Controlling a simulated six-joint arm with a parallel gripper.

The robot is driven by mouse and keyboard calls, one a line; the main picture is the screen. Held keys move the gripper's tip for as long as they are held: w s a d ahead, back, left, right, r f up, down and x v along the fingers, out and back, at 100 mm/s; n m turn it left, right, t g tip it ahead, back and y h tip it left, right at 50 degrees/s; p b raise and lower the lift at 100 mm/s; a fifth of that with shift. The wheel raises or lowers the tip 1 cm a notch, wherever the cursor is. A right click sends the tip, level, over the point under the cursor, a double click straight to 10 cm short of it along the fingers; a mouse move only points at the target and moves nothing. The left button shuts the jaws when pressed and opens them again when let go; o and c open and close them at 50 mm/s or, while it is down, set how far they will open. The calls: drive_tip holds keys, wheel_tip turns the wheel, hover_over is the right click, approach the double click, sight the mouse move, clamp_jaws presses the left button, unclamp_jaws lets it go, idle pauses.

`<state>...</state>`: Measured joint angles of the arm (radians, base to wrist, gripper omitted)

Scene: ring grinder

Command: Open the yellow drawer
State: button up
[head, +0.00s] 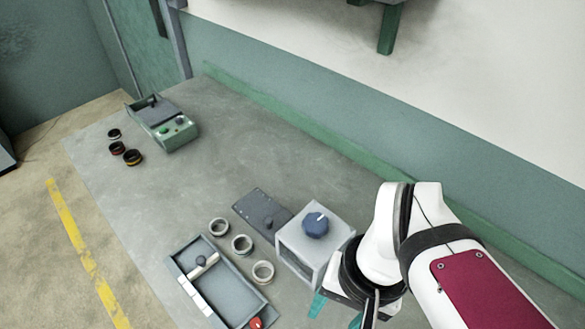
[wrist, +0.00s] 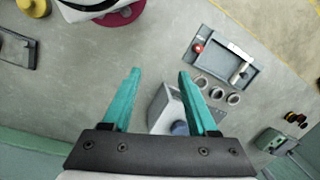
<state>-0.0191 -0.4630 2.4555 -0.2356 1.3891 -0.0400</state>
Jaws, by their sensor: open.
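No yellow drawer can be made out in either view. My gripper (head: 338,312) is at the lower right of the head view, beside the pale grey box (head: 300,258) with a blue knob (head: 316,224). In the wrist view my gripper (wrist: 158,74) has its two teal fingers apart, with bare tabletop between their tips. The box (wrist: 160,112) shows behind the right finger there, partly hidden. The gripper holds nothing. A yellow round object (wrist: 33,7) is cut off at the wrist view's top left; I cannot tell what it is.
A grey tray (head: 238,318) with a red knob stands near the front. Several pale rings (head: 241,244) lie beside it, and a dark plate (head: 262,213) lies behind. A green device (head: 163,124) and dark rings (head: 133,157) are at the far left. The middle of the table (head: 200,185) is clear.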

drive_tip(key=w+a+r+n, duration=0.1)
drive_tip(key=w+a+n, duration=0.1)
drive_tip(key=w, duration=0.5)
drive_tip(key=w+a+r+n, duration=0.1)
drive_tip(key=w+r+n, duration=0.15)
drive_tip(key=w, duration=0.45)
drive_tip(key=n+h, duration=0.2)
drive_tip(key=n, duration=0.4)
hover_over(269, 220)
wheel_tip(269, 220, down, 7)
wheel_tip(269, 220, down, 14)
drive_tip(key=shift+s+a+f, duration=0.1)
drive_tip(key=shift+f, duration=0.55)
clamp_jaws()
